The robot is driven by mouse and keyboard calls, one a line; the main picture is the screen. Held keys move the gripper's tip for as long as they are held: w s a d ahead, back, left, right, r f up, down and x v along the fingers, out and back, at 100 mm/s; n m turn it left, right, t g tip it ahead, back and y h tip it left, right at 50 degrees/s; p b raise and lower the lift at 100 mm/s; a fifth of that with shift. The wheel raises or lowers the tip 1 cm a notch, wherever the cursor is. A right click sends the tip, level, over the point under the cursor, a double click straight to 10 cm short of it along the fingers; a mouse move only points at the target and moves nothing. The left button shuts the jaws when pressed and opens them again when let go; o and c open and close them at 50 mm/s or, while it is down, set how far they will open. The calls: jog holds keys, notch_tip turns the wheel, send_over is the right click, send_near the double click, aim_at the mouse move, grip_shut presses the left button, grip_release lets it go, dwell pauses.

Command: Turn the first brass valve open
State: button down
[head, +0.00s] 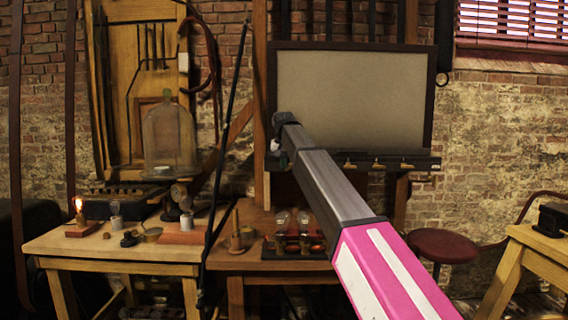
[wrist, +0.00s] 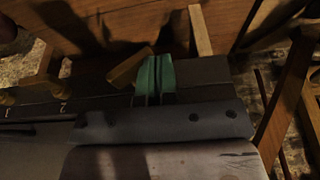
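A dark ledge (head: 365,163) under the grey board carries several small brass valves, one of them a brass valve (head: 378,165) to the right of my gripper. In the wrist view the ledge shows a brass valve (wrist: 65,93) above a mark like a 2, and another brass valve (wrist: 7,96) at the left edge above a mark like a 1. My gripper (wrist: 155,78) has green fingers close together, with only a thin dark gap. It is right of both valves in that view and apart from them.
A tan block (wrist: 130,67) lies beside the fingers in the wrist view; its contact is unclear. A red stool (head: 443,246) stands to the right.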

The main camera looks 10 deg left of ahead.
jog(key=shift+a+f, duration=0.1)
jog(key=shift+f, duration=0.1)
jog(key=shift+s+a+f+h, duration=0.15)
jog(key=shift+f+h, duration=0.25)
jog(key=shift+h, duration=0.3)
jog(key=shift+f, duration=0.55)
jog(key=shift+r, duration=0.1)
dwell(1.0)
